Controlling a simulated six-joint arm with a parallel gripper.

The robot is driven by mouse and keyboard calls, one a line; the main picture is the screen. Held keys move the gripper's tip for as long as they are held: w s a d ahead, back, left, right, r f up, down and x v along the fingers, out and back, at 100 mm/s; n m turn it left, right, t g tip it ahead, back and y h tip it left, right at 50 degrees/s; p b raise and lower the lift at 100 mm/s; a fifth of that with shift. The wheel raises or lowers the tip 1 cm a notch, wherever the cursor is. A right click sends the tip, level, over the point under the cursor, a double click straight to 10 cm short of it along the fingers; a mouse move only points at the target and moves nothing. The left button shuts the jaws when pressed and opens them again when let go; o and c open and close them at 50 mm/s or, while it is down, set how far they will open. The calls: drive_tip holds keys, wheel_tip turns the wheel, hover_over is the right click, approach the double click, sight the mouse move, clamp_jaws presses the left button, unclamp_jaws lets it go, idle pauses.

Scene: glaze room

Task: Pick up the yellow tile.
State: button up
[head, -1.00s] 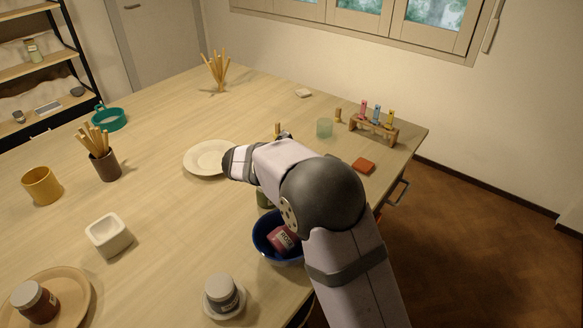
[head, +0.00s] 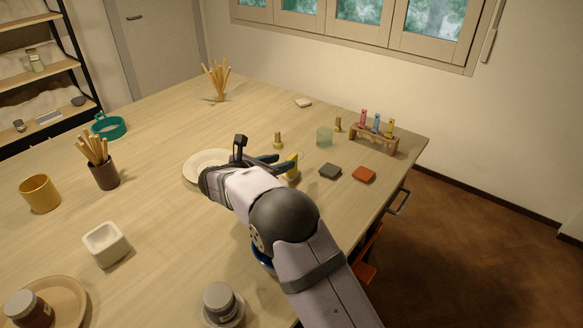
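A yellow piece (head: 293,171), which I take to be the yellow tile, shows on the table at the fingertips of my gripper (head: 283,161). A finger covers part of it, so its full shape and whether it lies flat are unclear. The two dark fingers point right and appear apart, with a gap between them. I cannot see contact with the yellow piece. A grey tile (head: 330,171) and a red-orange tile (head: 364,174) lie flat to the right of it.
A white plate (head: 193,164) lies left of my gripper, partly behind my arm. Small tan pegs (head: 278,141) and a pale green glass (head: 324,137) stand beyond. A wooden rack (head: 374,138) holds pink, blue and yellow pieces. A blue bowl (head: 262,257) is mostly hidden under my arm.

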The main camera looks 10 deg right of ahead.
sight(291, 157)
drive_tip(key=p+x, duration=0.1)
drive_tip(key=x, duration=0.1)
drive_tip(key=p+x, duration=0.1)
drive_tip(key=x, duration=0.1)
drive_tip(key=shift+w+a+r, duration=0.1)
drive_tip(key=shift+r, duration=0.15)
drive_tip(key=shift+w+d+f, duration=0.3)
drive_tip(key=shift+w+d, duration=0.05)
drive_tip(key=shift+w, duration=0.1)
clamp_jaws()
